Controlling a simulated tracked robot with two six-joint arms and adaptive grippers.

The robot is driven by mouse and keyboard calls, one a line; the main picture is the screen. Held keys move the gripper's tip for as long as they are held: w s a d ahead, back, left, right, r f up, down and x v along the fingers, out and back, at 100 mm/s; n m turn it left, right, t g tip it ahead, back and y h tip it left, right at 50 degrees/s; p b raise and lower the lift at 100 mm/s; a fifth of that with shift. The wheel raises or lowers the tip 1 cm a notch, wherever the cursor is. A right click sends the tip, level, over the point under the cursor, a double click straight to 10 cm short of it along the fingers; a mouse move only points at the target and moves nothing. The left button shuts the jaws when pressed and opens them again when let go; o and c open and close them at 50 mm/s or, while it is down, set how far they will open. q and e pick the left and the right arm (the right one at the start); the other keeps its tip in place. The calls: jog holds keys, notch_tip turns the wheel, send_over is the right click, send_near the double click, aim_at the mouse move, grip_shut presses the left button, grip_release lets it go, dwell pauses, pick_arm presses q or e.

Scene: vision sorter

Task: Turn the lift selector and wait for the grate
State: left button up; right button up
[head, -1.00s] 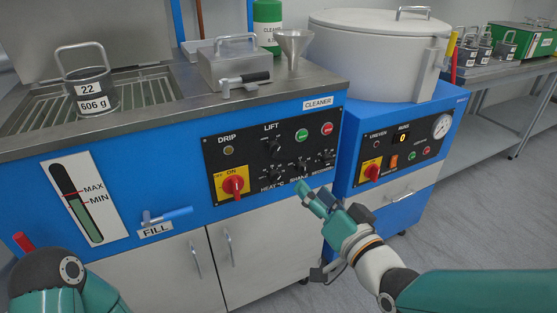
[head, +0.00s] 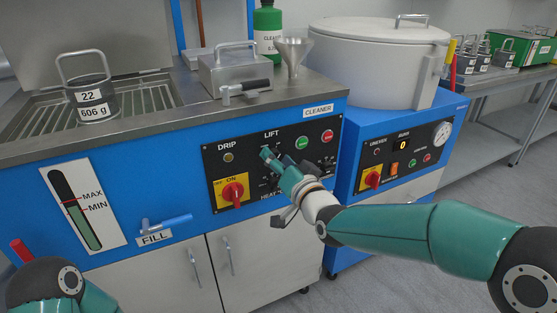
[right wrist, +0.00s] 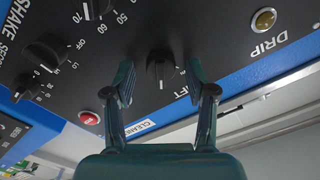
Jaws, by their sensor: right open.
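The lift selector (right wrist: 160,68), a black knob with a white mark, sits on the black panel (head: 215,160) of the blue cleaner. In the right wrist view it lies between the two fingers of my open right gripper (right wrist: 160,82); I cannot tell whether they touch it. Its white mark points toward the LIFT lettering. In the head view my right gripper (head: 275,160) is at the panel under the LIFT label and hides the knob. The grate (head: 140,91) shows in the tank opening, with a weight-labelled pot (head: 93,104) marked 22, 606 g standing on it. My left gripper is out of view.
A red rotary switch (head: 233,192) on yellow sits left of the gripper. Green (head: 302,143) and red (head: 327,136) buttons are to its right. The DRIP lamp (right wrist: 264,18) looks unlit.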

grip_shut()
dwell(0.3)
